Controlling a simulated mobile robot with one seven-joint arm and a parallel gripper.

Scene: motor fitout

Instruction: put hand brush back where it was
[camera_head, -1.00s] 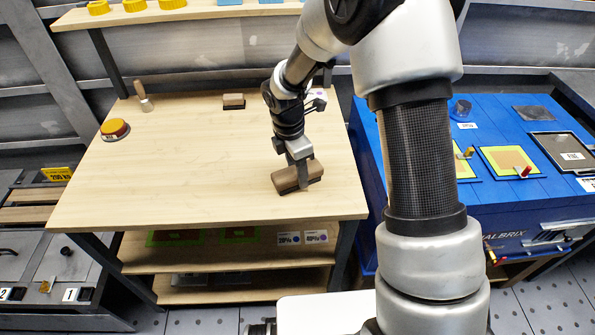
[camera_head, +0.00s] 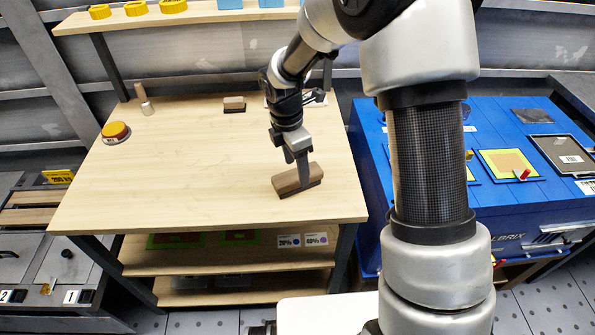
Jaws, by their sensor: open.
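A brown wooden block with a dark underside (camera_head: 288,183), which looks like the hand brush, lies at the front right of the wooden bench top (camera_head: 180,190). My gripper (camera_head: 304,178) points down at this brush, with its jaws open. One finger shows against the near side of the brush; the other finger is hidden, and I cannot tell whether either touches it. A smaller, similar block with a dark base (camera_head: 234,103) sits at the back of the bench.
A yellow-orange round button (camera_head: 115,131) and a small upright wooden-handled tool (camera_head: 144,100) stand at the back left. A blue case (camera_head: 500,215) stands to the right of the bench. The middle and left front of the bench top are clear.

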